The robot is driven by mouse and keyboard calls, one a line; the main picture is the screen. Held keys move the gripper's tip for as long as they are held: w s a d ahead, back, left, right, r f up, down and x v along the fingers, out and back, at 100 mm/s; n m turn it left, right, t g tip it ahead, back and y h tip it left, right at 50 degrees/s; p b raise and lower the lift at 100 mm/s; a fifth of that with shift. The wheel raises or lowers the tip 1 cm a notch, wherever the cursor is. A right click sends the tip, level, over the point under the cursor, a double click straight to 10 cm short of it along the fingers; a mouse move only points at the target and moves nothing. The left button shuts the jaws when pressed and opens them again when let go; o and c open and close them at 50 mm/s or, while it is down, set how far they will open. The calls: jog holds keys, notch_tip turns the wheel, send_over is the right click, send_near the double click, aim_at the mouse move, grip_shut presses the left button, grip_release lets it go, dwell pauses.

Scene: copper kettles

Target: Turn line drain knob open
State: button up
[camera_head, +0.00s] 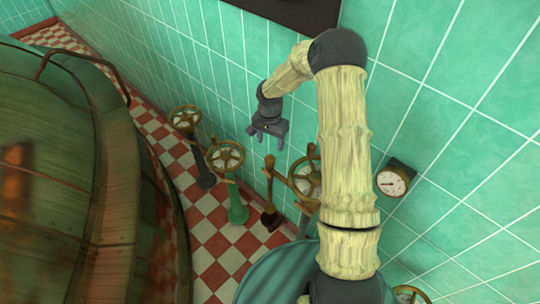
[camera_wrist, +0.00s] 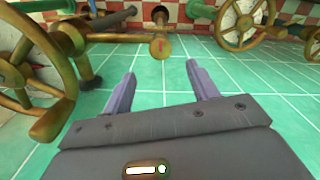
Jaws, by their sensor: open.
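Several brass valve controls stand along the tiled wall; no readable label shows which is the line drain knob. A small brass knob (camera_wrist: 160,47) with a reddish mark on its end is ahead of my gripper in the wrist view, between two wheels. In the head view a brown valve with a slim brass handle (camera_head: 269,184) stands between a green-based handwheel (camera_head: 226,157) and another handwheel (camera_head: 307,178). My gripper (camera_head: 267,138) is above this row, near the wall. In the wrist view its fingers (camera_wrist: 161,70) are apart, with nothing between them and not touching the knob.
A spoked wheel (camera_wrist: 35,75) is close on the left in the wrist view, another (camera_wrist: 243,22) on the right. A far handwheel (camera_head: 185,118), a gauge (camera_head: 392,182) and a big copper kettle (camera_head: 50,180) flank the checkered floor (camera_head: 215,240).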

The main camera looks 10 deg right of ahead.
aim_at(270, 158)
notch_tip(270, 158, down, 9)
jog(key=shift+f+p, duration=0.1)
jog(key=shift+p, duration=0.55)
jog(key=shift+c, duration=0.2)
jog(key=c, duration=1)
